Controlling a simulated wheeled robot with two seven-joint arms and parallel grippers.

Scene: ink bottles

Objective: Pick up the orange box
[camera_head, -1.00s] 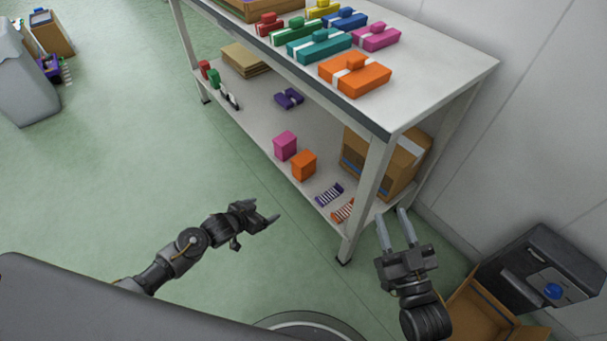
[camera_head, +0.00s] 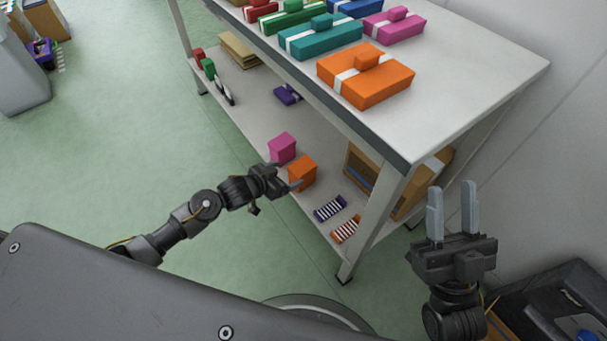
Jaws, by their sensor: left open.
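A small orange box (camera_head: 303,171) stands on the lower shelf near its front edge, beside a pink box (camera_head: 282,148). A larger flat orange box (camera_head: 366,78) with a white band and an orange knob on top lies on the upper table top. My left gripper (camera_head: 287,176) is open at the lower shelf's front edge, its fingers reaching to the small orange box and overlapping its left side in the picture; I cannot tell whether they touch it. My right gripper (camera_head: 452,207) is open and empty, to the right of the table's near leg.
More banded boxes, teal (camera_head: 320,38) and pink (camera_head: 394,24) among them, sit on the upper top. Striped purple (camera_head: 329,208) and orange (camera_head: 345,229) items lie right of the small orange box. A cardboard box (camera_head: 363,170) stands behind the near leg (camera_head: 373,222).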

